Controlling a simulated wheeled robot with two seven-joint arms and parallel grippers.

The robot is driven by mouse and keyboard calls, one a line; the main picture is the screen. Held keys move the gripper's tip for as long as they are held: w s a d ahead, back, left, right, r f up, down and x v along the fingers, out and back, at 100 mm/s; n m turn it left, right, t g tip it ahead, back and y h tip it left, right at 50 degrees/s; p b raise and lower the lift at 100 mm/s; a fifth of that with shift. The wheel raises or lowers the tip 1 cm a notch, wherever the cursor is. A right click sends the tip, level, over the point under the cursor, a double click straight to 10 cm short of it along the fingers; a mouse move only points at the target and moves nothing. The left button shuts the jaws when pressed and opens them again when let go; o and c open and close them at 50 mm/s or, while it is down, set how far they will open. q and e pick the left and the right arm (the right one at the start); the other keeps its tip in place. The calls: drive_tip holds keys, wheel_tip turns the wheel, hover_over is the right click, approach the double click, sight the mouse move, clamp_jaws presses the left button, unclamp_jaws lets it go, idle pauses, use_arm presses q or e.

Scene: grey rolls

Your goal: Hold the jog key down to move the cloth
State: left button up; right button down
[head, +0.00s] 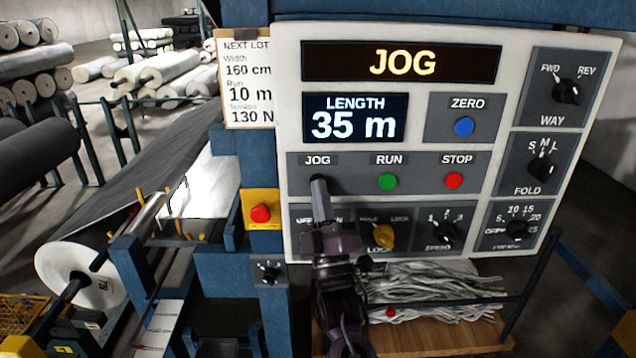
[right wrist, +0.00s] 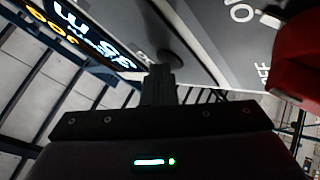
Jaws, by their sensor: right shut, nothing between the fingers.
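The control panel (head: 290,120) fills the right half of the head view. Its top display (head: 403,62) reads JOG and the length display (head: 354,117) reads 35 m. My right gripper (head: 318,183) is shut and empty, with its fingertips at the jog key (head: 317,179) under the JOG label. The fingers hide most of the key. In the right wrist view the shut fingers (right wrist: 160,75) reach to the panel face. My left gripper is not in view.
Right of the jog key are a green RUN button (head: 387,181) and a red STOP button (head: 453,180). A red button on a yellow plate (head: 261,213) stands left of the panel. A yellow lock knob (head: 383,237) and black knobs sit below. A bundle of grey strips (head: 430,290) lies underneath.

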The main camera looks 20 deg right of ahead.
drive_tip(key=shift+s, duration=0.15)
idle(0.8)
drive_tip(key=shift+s+a, duration=0.2)
drive_tip(key=shift+s, duration=0.45)
drive_tip(key=s, duration=0.2)
drive_tip(key=s+a+p, duration=0.1)
drive_tip(key=s, duration=0.1)
drive_tip(key=shift+s+a, duration=0.2)
drive_tip(key=shift+s, duration=0.15)
drive_tip(key=shift+f, duration=0.1)
